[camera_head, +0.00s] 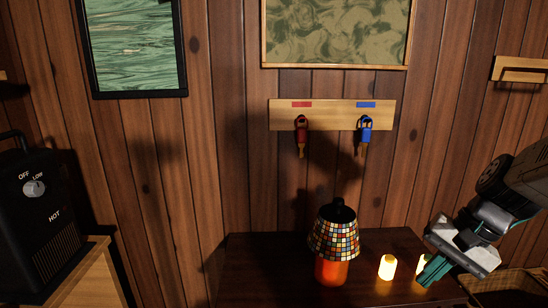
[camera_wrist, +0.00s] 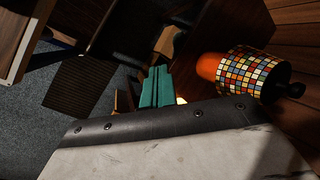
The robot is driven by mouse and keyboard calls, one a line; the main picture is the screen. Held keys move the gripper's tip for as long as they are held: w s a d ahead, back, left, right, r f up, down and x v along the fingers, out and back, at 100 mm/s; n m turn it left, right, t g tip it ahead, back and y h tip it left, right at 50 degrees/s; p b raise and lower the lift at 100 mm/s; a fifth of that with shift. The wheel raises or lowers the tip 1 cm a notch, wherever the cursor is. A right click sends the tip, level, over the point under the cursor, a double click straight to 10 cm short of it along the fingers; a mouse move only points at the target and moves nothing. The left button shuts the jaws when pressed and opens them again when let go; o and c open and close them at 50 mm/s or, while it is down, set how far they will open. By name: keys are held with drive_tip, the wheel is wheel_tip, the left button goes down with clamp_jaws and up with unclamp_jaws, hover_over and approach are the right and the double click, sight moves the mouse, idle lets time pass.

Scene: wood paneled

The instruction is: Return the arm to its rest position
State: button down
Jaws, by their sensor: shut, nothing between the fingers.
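My gripper (camera_head: 434,270) is at the lower right of the head view, at the end of my arm coming in from the right edge. Its green fingers are shut with nothing between them and point down and left, in front of the right part of the dark table (camera_head: 260,262). In the wrist view the green fingers (camera_wrist: 155,88) are together in the middle, above the pale gripper housing. A lit candle (camera_head: 423,263) is partly hidden behind the fingers in the head view.
A lamp with a mosaic shade (camera_head: 333,238) and another lit candle (camera_head: 387,267) stand on the table. A wicker basket (camera_head: 510,285) is at the lower right. Red keys (camera_head: 301,135) and blue keys (camera_head: 364,135) hang on a wall board. A black heater (camera_head: 40,220) stands left.

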drive_tip(key=s+a+r+n+h, duration=0.1)
drive_tip(key=s+r+n+h, duration=0.1)
drive_tip(key=s, duration=0.4)
drive_tip(key=s+r+n+h, duration=0.3)
drive_tip(key=s+n, duration=0.2)
drive_tip(key=s, duration=0.2)
drive_tip(key=shift+s+a+r+n, duration=0.15)
drive_tip(key=shift+a+r+n, duration=0.15)
drive_tip(key=shift+a+r, duration=0.1)
